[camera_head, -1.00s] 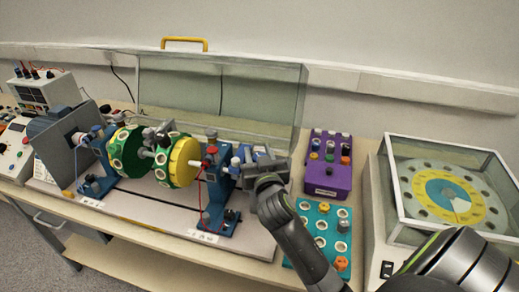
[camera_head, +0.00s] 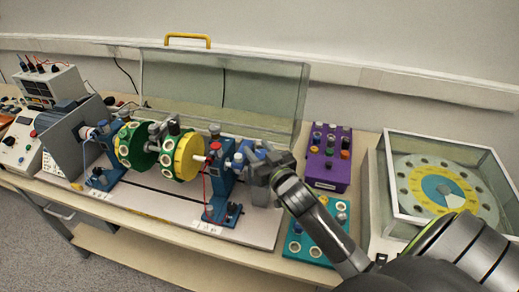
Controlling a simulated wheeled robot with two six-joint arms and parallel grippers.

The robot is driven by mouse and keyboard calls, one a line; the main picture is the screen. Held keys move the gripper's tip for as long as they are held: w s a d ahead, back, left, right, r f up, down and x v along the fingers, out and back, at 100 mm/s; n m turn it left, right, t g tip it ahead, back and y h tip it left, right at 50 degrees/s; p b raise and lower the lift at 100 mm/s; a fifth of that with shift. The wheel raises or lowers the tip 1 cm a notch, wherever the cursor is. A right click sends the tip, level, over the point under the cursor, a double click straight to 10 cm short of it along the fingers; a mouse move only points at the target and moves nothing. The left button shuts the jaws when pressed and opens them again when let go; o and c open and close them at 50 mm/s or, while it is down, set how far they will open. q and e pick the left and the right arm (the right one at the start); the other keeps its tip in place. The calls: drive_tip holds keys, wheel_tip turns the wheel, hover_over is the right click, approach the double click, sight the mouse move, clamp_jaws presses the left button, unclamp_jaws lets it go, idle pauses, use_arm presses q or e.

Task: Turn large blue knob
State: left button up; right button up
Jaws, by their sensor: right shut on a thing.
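The blue bearing stand (camera_head: 220,180) stands at the right end of the shaft with the green and yellow discs (camera_head: 187,157). Blue knob parts (camera_head: 247,153) show at its right side, partly hidden by my right gripper. My right gripper (camera_head: 255,172) comes in from the right and is shut at this spot, on what appears to be the large blue knob. Its fingertips and most of the gripped part are hard to make out. My left gripper is not in view.
A purple box (camera_head: 328,175) with coloured knobs stands behind my right arm. A teal block (camera_head: 297,243) with sockets lies partly under the arm. A glass-covered dial unit (camera_head: 388,170) is at the right. A clear cover with a yellow handle (camera_head: 188,36) stands behind the rig.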

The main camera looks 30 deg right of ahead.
drive_tip(key=o, duration=0.5)
drive_tip(key=shift+o, duration=1)
drive_tip(key=shift+w, duration=0.1)
drive_tip(key=shift+w+f, duration=0.15)
drive_tip(key=s+a+b, duration=0.1)
drive_tip(key=s+b, duration=0.3)
drive_tip(key=s, duration=1.3)
drive_tip(key=shift+s+a, duration=0.15)
drive_tip(key=shift+s, duration=0.05)
